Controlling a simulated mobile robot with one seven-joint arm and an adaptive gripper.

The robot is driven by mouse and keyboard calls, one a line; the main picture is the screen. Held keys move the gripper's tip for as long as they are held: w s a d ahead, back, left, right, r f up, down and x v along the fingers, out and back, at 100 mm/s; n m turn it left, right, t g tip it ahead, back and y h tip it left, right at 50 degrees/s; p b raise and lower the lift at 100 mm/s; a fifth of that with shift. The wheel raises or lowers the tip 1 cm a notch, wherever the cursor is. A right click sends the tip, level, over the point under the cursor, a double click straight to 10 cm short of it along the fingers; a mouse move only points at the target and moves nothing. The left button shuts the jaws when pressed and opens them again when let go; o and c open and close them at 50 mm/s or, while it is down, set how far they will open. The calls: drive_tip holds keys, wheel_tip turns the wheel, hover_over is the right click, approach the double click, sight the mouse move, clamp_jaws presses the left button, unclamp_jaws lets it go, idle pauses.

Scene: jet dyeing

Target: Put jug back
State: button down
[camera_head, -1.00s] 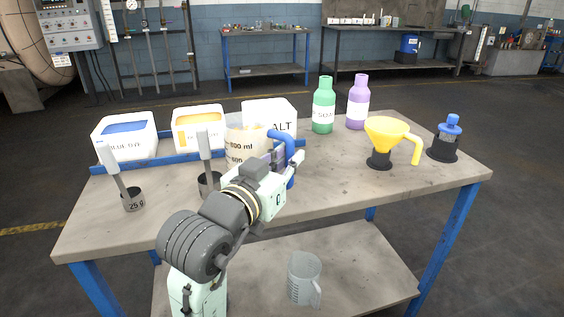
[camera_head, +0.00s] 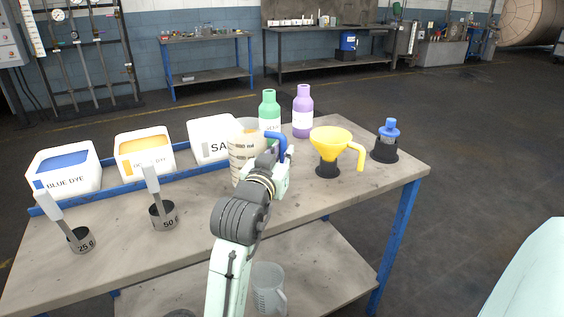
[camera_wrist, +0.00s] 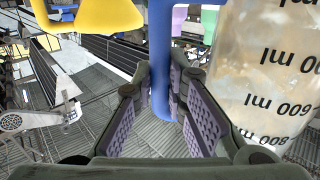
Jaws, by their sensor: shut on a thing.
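The jug (camera_head: 239,157) is a large clear measuring jug with black ml marks and a blue handle (camera_head: 277,146). It is upright at the bench, behind my gripper (camera_head: 276,168) in the head view. In the wrist view the blue handle (camera_wrist: 160,60) runs down between the two ribbed finger pads of my gripper (camera_wrist: 160,115), which is shut on it. The jug's body (camera_wrist: 265,85) fills the right side there and looks cloudy or part filled. My arm hides the jug's base, so I cannot tell whether it touches the bench.
A yellow funnel (camera_head: 328,143), a blue-topped item (camera_head: 388,140), green bottle (camera_head: 270,112) and purple bottle (camera_head: 303,115) stand to the right and behind. White dye and salt bins (camera_head: 145,157) and two scoops (camera_head: 163,215) are left. Another jug (camera_head: 268,288) is on the lower shelf.

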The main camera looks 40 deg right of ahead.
drive_tip(key=shift+f, duration=1.7)
drive_tip(key=shift+f, duration=0.2)
drive_tip(key=c, duration=1.6)
unclamp_jaws()
